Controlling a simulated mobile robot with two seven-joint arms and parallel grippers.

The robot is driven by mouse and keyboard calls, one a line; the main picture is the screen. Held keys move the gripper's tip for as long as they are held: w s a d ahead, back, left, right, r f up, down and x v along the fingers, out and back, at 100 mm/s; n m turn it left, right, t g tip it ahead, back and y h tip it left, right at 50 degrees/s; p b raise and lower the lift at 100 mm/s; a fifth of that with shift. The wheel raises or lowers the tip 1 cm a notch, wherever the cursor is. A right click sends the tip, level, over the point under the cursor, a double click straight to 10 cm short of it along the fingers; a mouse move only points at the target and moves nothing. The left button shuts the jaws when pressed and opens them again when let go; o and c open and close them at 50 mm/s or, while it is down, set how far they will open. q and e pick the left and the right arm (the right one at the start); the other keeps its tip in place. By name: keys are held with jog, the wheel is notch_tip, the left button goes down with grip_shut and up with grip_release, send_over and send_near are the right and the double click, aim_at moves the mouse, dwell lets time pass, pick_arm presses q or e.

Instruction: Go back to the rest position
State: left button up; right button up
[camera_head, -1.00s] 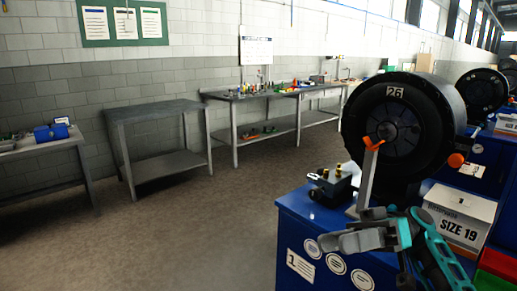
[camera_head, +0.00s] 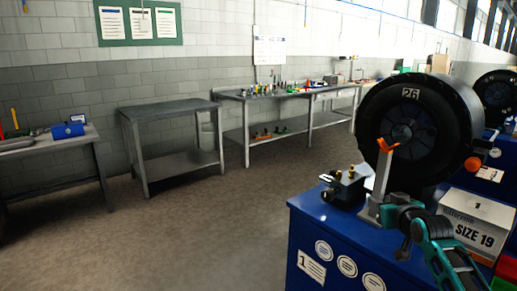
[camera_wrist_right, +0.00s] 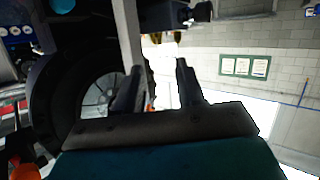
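My right gripper (camera_head: 402,226) is teal and dark grey. In the head view it is low over the right side of the blue cabinet (camera_head: 318,238), near the foot of a grey post (camera_head: 381,178) with an orange fork on top. In the right wrist view its two dark fingers (camera_wrist_right: 161,88) stand apart, with nothing visible held between them. My left gripper is not in view.
A large black crimper (camera_head: 412,120) marked 26 stands behind the post. A small dark device (camera_head: 343,189) and a white SIZE 19 box (camera_head: 476,222) are on either side of my right gripper. An empty grey table (camera_head: 170,110) stands left; open floor lies before it.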

notch_tip(320, 180, up, 5)
jog(key=d+n+t+h, duration=0.2)
jog(key=t, duration=0.1)
jog(key=s+a+f+g+y, duration=0.1)
jog(key=s+a+f+g, duration=0.1)
jog(key=s+a+f, duration=0.6)
jog(key=s+a+f+g+y, duration=0.15)
jog(key=s+f, duration=0.45)
jog(key=f, duration=0.6)
jog(key=s+a+f+g, duration=0.1)
jog(key=s+a+f, duration=0.2)
jog(key=s, duration=0.8)
jog(key=s+a+f+g+y, duration=0.1)
jog(key=s+a+f, duration=0.3)
jog(key=s, duration=0.8)
notch_tip(320, 180, down, 2)
jog(key=shift+a+f+m+g, duration=0.2)
jog(key=shift+f+m+g, duration=0.1)
jog(key=shift+g, duration=0.45)
